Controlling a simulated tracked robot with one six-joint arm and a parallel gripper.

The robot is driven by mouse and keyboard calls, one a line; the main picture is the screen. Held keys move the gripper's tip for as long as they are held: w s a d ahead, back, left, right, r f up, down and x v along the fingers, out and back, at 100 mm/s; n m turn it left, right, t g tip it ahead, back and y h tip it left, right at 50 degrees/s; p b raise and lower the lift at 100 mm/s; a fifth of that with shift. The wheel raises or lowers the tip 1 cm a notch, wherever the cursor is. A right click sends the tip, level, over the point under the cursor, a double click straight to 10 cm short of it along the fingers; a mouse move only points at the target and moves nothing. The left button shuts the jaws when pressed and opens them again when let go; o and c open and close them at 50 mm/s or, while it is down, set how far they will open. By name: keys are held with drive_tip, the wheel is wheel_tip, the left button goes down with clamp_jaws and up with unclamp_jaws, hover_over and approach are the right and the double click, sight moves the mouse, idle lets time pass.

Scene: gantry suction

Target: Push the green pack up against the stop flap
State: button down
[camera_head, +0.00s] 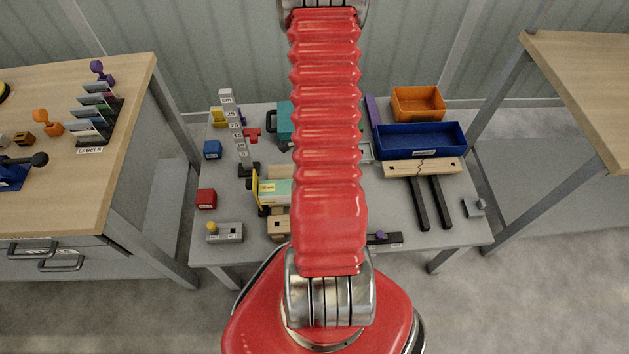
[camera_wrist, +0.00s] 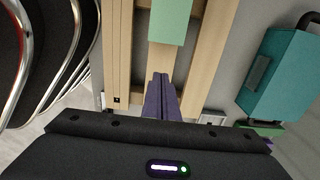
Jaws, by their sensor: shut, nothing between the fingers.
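The light green pack (camera_wrist: 170,22) lies on a pale wooden track between two wooden rails in the wrist view, cut off by the top edge. In the head view a pale green piece (camera_head: 278,188) shows left of my red arm, partly hidden by it. A yellow upright plate (camera_head: 257,192), seemingly the stop flap, stands close at its left; I cannot tell whether they touch. The flap is not seen in the wrist view. My gripper (camera_wrist: 160,78) is shut and empty, its dark purple fingertips over the track, short of the pack in the picture. The arm hides it in the head view.
A teal object (camera_wrist: 272,75) stands right of the track in the wrist view. A blue tray (camera_head: 421,151) and an orange bin (camera_head: 418,116) stand at the table's back right. Red (camera_head: 206,199) and blue (camera_head: 212,149) blocks lie at the left.

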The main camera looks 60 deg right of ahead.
drive_tip(key=shift+r, duration=2.15)
drive_tip(key=w+a+r+n+t, duration=0.2)
drive_tip(key=a+r+n, duration=1.2)
drive_tip(key=a+r, duration=0.2)
drive_tip(key=w+a+r+n+t, duration=0.2)
drive_tip(key=a+r+n+t, duration=0.1)
drive_tip(key=a+r+n, duration=1.1)
wheel_tip(320, 180, up, 6)
drive_tip(key=a, duration=0.2)
drive_tip(key=shift+a+f+t, duration=0.15)
drive_tip(key=shift+a+t, duration=0.15)
drive_tip(key=shift+a, duration=0.05)
